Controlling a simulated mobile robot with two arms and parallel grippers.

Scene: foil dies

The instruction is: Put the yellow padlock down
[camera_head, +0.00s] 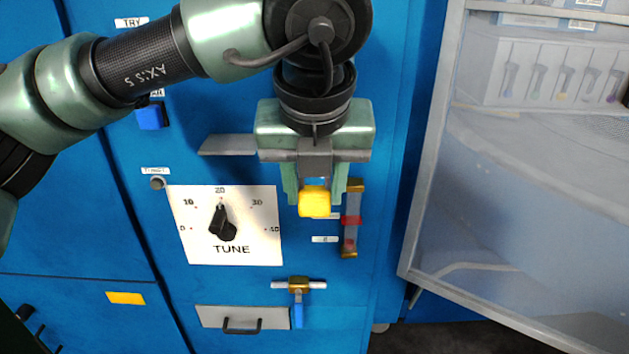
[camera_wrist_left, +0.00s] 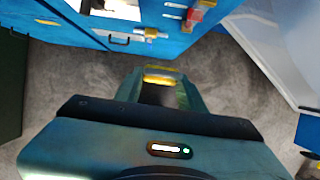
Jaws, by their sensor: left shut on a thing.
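The yellow padlock (camera_head: 315,202) is between the fingers of my left gripper (camera_head: 317,196) in the head view. The gripper is shut on it and holds it in front of the blue cabinet (camera_head: 180,285), right of the TUNE dial. In the left wrist view the padlock (camera_wrist_left: 160,80) shows as a yellow strip between the fingertips of the left gripper (camera_wrist_left: 160,84), with grey floor beyond. My right gripper is in neither view.
The TUNE dial plate (camera_head: 260,235), a brass-ended sight tube (camera_head: 351,220) and a valve with a blue handle (camera_head: 298,287) are on the cabinet front. A grey shelf (camera_head: 228,145) juts out there. A framed clear panel (camera_head: 420,190) stands at right. Grey floor (camera_wrist_left: 85,75) lies open below.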

